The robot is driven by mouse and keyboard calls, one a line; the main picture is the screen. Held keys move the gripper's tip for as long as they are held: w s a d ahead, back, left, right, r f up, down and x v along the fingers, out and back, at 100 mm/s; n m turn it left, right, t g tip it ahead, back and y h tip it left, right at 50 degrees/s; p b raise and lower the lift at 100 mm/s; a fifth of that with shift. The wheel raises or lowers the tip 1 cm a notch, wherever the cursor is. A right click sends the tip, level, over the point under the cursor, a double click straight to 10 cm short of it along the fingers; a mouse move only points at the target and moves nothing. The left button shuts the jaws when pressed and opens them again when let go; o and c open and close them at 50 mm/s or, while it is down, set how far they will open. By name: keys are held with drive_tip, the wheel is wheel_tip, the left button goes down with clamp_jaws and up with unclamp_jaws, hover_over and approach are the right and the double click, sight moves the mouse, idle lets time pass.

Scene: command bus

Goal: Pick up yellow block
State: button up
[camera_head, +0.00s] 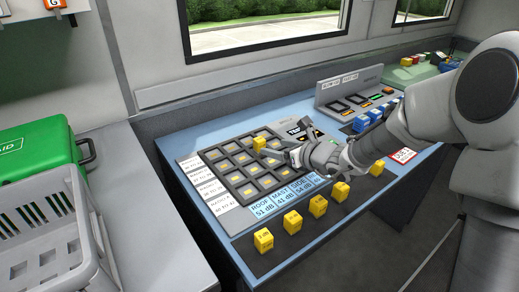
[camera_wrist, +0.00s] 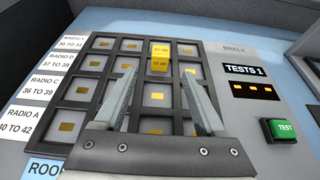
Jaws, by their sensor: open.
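A yellow block (camera_head: 259,143) with dark lettering stands in a back-row cell of the dark grid panel (camera_head: 229,183). In the wrist view, the yellow block (camera_wrist: 160,60) shows ahead, roughly between the fingertips. My gripper (camera_head: 280,142) is open and empty, just right of this block in the head view. In the wrist view, my gripper (camera_wrist: 157,76) has its fingers apart over the grid. I cannot tell its exact height above the cells. Other yellow blocks, such as this one (camera_head: 263,240), stand in a spaced row along the console's front edge.
The wrist view shows a green TEST button (camera_wrist: 283,129) and a TESTS 1 display (camera_wrist: 247,90) right of the grid. Several blue blocks (camera_head: 368,118) stand farther back right. A green case (camera_head: 35,150) and grey basket (camera_head: 45,230) are on the left counter.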

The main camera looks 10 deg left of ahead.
sight(262, 144)
drive_tip(key=b+x, duration=0.2)
drive_tip(key=x, duration=0.6)
drive_tip(key=shift+f, duration=0.2)
clamp_jaws()
